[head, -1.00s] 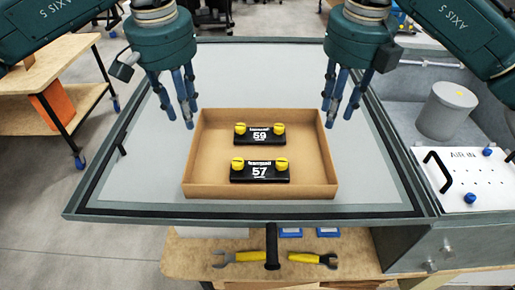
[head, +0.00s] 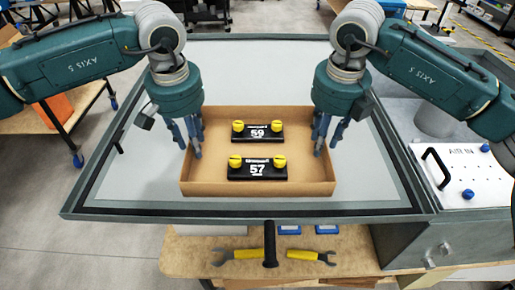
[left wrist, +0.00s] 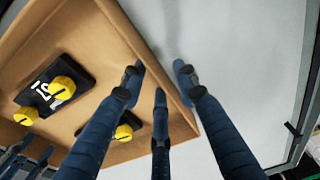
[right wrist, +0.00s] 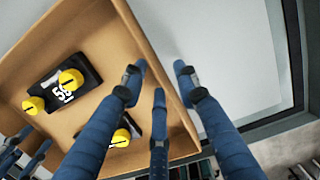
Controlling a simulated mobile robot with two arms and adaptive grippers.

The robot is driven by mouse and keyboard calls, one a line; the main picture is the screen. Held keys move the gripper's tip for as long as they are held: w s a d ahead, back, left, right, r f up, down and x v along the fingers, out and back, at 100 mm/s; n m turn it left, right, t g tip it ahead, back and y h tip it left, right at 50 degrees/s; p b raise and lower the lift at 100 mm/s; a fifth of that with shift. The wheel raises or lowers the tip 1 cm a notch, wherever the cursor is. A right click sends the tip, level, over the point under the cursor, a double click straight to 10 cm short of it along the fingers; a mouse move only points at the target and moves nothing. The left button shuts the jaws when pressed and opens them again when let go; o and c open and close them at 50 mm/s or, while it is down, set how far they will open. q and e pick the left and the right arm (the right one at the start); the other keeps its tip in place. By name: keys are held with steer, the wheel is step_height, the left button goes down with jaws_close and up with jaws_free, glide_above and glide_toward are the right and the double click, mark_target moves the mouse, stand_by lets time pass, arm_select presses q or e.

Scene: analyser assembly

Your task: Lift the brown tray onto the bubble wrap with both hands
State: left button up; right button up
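The brown tray (head: 215,188) is a shallow open cardboard box lying flat on the grey table. Two black blocks with yellow knobs sit in it, marked 59 (head: 258,135) and 57 (head: 256,171). My left gripper (head: 190,150) is at the tray's left wall, my right gripper (head: 326,148) at its right wall. Both are open, with fingers spread. In the left wrist view the tray's wall (left wrist: 166,75) runs between the fingers, and likewise in the right wrist view (right wrist: 163,72). Contact with the walls cannot be told. I cannot make out any bubble wrap.
The grey table (head: 140,180) is clear around the tray, with a dark strip along its edge. A white panel with a black handle (head: 437,166) is at the right. A lower wooden shelf (head: 200,255) with yellow-handled tools (head: 240,255) shows in front.

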arm_select(q)
jaws_close()
arm_select(e)
jaws_close()
arm_select(q)
steer(key=shift+r, duration=0.15)
arm_select(e)
steer(key=shift+r, duration=0.15)
